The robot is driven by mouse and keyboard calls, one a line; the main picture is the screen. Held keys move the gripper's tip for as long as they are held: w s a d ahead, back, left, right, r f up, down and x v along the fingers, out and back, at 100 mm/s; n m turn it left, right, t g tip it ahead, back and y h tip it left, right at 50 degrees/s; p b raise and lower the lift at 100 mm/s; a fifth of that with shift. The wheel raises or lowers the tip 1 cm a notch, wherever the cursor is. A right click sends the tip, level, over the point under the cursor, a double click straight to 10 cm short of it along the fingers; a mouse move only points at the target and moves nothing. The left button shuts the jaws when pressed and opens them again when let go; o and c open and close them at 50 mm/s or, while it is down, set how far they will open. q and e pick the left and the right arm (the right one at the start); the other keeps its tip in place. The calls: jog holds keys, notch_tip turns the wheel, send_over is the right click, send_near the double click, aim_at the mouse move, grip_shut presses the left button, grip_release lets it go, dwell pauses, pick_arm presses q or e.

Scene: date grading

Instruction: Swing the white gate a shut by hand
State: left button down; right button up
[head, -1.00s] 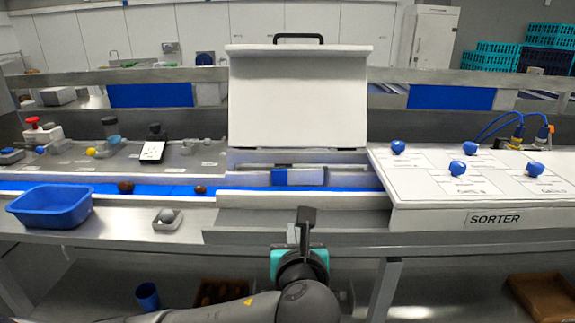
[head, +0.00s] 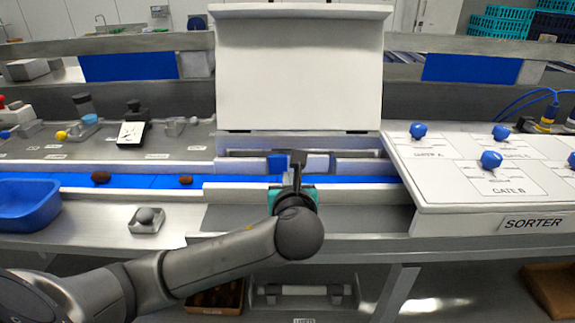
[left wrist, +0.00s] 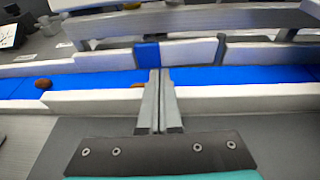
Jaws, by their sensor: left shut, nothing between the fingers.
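A white gate with a blue end (head: 318,163) stands at the far side of the blue belt, below the raised white cover. In the left wrist view the white gate (left wrist: 195,52) lies roughly along the belt, its blue end at the left. My left gripper (head: 297,160) is shut and empty, reaching over the near wall to the belt. In the left wrist view its fingertips (left wrist: 156,74) are over the belt just in front of the gate's blue end. I cannot tell whether they touch it. My right gripper is not in view.
Brown dates (head: 100,177) lie on the blue belt (head: 140,181) to the left. The raised white cover (head: 298,70) stands behind the gate. A white sorter panel (head: 470,175) with blue knobs is at right. A blue bin (head: 25,205) and a small tray (head: 147,227) are at front left.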

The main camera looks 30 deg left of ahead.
aim_at(287, 160)
pick_arm(q)
jog(key=x, duration=0.5)
jog(key=shift+w+a+r, duration=0.15)
jog(key=shift+w+r, duration=0.05)
jog(key=shift+r, duration=0.15)
jog(key=shift+w+a, duration=0.4)
jog(key=shift+w, duration=0.15)
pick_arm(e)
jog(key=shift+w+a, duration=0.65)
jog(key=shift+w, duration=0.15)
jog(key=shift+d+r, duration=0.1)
